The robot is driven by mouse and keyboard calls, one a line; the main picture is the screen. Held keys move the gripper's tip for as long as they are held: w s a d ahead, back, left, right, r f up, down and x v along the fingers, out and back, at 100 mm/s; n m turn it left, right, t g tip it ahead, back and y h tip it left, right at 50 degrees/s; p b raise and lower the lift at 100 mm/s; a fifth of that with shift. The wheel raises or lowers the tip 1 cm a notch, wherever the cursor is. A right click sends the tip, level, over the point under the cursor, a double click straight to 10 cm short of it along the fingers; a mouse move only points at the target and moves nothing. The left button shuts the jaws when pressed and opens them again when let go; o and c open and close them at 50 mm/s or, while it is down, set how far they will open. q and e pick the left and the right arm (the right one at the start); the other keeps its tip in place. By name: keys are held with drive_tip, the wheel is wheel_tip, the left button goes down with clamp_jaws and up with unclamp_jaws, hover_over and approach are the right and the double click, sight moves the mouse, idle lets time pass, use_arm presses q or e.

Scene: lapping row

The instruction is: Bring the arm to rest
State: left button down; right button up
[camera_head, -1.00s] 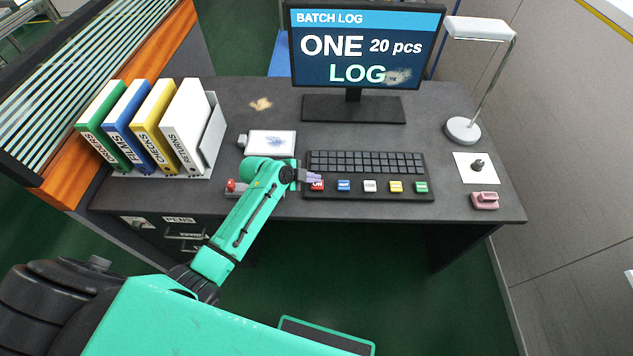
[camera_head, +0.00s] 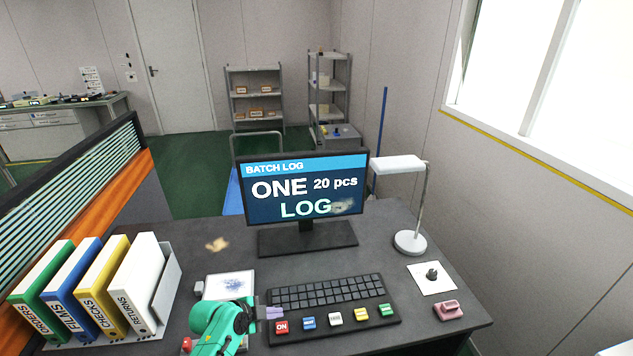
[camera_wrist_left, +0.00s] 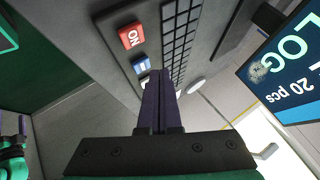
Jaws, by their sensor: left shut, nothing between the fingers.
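My left arm comes in at the bottom of the head view. In the left wrist view the closed purple fingers (camera_wrist_left: 158,100) point over the panel, beside the ON button (camera_wrist_left: 131,36) and the blue button (camera_wrist_left: 142,66). I cannot tell whether they touch the panel. Green and purple parts at the left edge of the wrist view look like my right gripper (camera_wrist_left: 17,140); its jaws are unclear.
The desk (camera_head: 390,255) holds a keyboard (camera_head: 330,292), a monitor (camera_head: 303,190) reading ONE 20 pcs LOG, a lamp (camera_head: 410,240), a pink block (camera_head: 448,310), a white picture card (camera_head: 230,285) and several binders (camera_head: 95,285) at left. A wall stands close on the right.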

use_arm(q)
drive_tip(key=s+a+r+n+g+y, duration=0.1)
drive_tip(key=s+a+r+n+y, duration=0.15)
drive_tip(key=s+n, duration=0.4)
drive_tip(key=s+a+r+n+g+y, duration=0.1)
drive_tip(key=s+a+r+n, duration=0.15)
drive_tip(key=s, duration=0.65)
drive_tip(key=s+a+r+n+g+y, duration=0.1)
drive_tip(key=s+a+n+y, duration=0.15)
drive_tip(key=s+n, duration=0.4)
wheel_tip(320, 180, down, 25)
drive_tip(key=s+m+g+b, duration=0.1)
drive_tip(key=s+g+b, duration=0.1)
drive_tip(key=s, duration=0.1)
drive_tip(key=s+a+f, duration=0.1)
drive_tip(key=s+f, duration=0.6)
drive_tip(key=s, duration=0.1)
drive_tip(key=s+a+f, duration=0.2)
drive_tip(key=s+f, duration=0.6)
drive_tip(key=shift+s+a+f+g+b, duration=0.25)
drive_tip(key=shift+s+a+g+b, duration=0.05)
drive_tip(key=shift+g+b, duration=0.1)
